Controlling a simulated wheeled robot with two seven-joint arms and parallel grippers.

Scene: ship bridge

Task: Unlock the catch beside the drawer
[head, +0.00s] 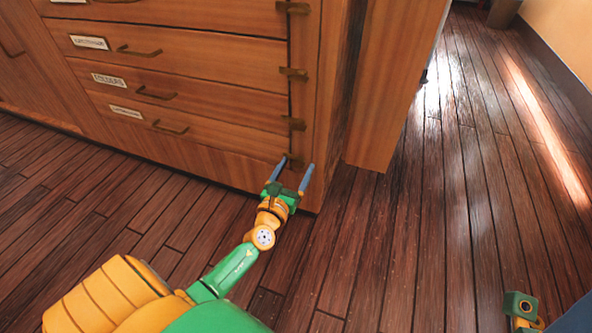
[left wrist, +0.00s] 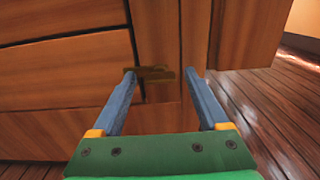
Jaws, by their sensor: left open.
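A wooden cabinet has a column of drawers with brass handles and white labels. In the left wrist view the brass catch (left wrist: 154,73) lies roughly horizontal between the fingertips of my left gripper (left wrist: 162,76). The left finger overlaps the catch's left end; whether it touches cannot be told. My right gripper is not in view.
The lowest drawer (head: 200,128) appears shut, as do those above. A wooden panel (head: 392,85) stands to the right of the post. The plank floor (head: 440,250) to the right is clear. A part of my right arm shows at the lower right.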

